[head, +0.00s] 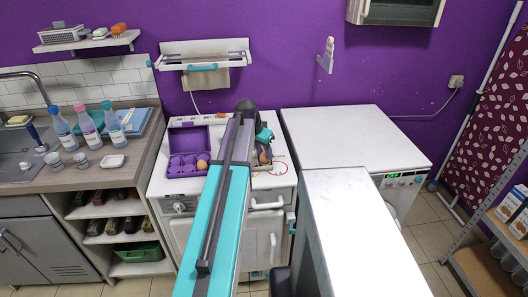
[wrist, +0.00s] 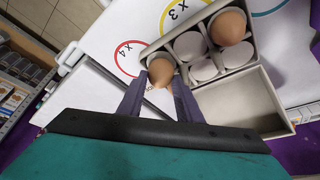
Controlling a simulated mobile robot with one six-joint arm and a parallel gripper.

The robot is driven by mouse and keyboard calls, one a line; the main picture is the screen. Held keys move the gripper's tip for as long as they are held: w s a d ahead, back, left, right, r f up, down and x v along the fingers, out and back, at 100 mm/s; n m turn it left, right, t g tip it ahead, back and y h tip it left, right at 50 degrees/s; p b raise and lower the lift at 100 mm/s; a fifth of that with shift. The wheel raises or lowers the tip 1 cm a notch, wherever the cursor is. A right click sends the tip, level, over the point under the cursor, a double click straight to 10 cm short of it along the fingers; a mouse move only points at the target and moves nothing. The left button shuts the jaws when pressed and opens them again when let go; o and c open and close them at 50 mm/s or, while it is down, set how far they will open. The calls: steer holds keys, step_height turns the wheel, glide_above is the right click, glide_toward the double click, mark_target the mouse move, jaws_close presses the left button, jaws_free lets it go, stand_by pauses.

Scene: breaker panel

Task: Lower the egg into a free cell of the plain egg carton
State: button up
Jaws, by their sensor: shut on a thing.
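My gripper (wrist: 158,90) is shut on a brown egg (wrist: 161,68), which sits between the fingertips. The held egg is at the left end of the plain egg carton (wrist: 263,107), a grey-beige box with its lid open. I cannot tell whether the egg is inside the end cell or just above it. Another brown egg (wrist: 228,27) sits in the far right cell. Several cells between them look empty. In the head view the held egg (head: 265,156) shows by my gripper (head: 265,150); my arm hides much of the carton.
A purple egg carton (head: 188,141), lid open, stands left of my arm with one brown egg (head: 202,164) in it. The white worktop carries printed circles marked x3 (wrist: 178,12) and x4 (wrist: 128,58). A white appliance top (head: 335,130) to the right is clear.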

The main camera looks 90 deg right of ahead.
steer(key=shift+f+b, duration=0.45)
steer(key=shift+f, duration=0.4)
stand_by(0.9)
steer(key=o, duration=1.1)
steer(key=shift+b+v, duration=1.3)
steer(key=shift+v, duration=5.6)
steer(key=shift+r, duration=0.1)
